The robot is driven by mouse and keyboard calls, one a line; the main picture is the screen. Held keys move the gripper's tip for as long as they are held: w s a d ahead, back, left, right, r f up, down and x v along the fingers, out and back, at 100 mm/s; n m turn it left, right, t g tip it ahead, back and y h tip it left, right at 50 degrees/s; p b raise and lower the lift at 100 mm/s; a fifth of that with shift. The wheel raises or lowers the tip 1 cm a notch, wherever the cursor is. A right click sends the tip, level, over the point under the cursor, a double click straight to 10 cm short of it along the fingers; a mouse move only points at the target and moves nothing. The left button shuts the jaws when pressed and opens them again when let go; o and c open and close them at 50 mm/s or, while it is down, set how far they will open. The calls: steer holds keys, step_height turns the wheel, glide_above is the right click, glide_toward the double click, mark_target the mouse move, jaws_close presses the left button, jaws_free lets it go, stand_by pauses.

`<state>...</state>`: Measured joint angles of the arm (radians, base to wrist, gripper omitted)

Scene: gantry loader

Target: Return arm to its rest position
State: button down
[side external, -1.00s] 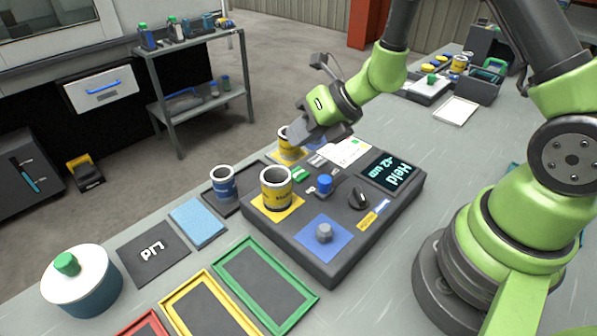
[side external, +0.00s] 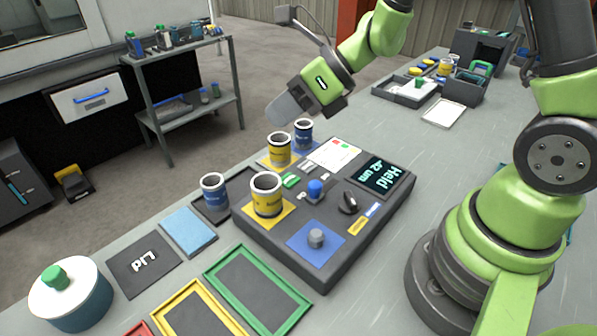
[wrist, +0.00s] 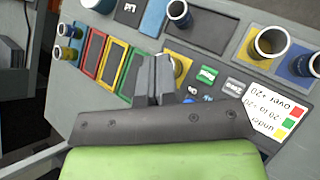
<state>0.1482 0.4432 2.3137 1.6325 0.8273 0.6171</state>
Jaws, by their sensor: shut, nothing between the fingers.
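My gripper (side external: 280,114) is shut and empty in the side external view. It hangs in the air above and behind the far end of the grey gauge box (side external: 290,254). In the wrist view its two fingers (wrist: 154,62) are together with nothing between them. My arm reaches from the base at the right, up and over to the left. The box's display (side external: 383,174) reads "Held" and "-42 um". A yellow cup (side external: 266,197) stands on the box's near yellow pad. Another yellow cup (side external: 279,149) and a blue cup (side external: 304,134) stand at its far end.
A blue cup (side external: 214,191) stands left of the box. Green (side external: 280,287) and yellow (side external: 180,302) framed trays, a lid mat (side external: 128,268) and a white-lidded pot (side external: 70,300) are in front. A shelf (side external: 185,95) stands behind. Air around my gripper is clear.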

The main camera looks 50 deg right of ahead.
steer(key=s+a+r+n+g, duration=0.2)
steer(key=s+r+n, duration=0.8)
steer(key=n, duration=0.6)
steer(key=s+d+r+n+t+h, duration=0.2)
steer(key=s+d+n+h, duration=0.3)
steer(key=n, duration=0.5)
steer(key=shift+s+n, duration=0.4)
steer(key=shift+s, duration=0.85)
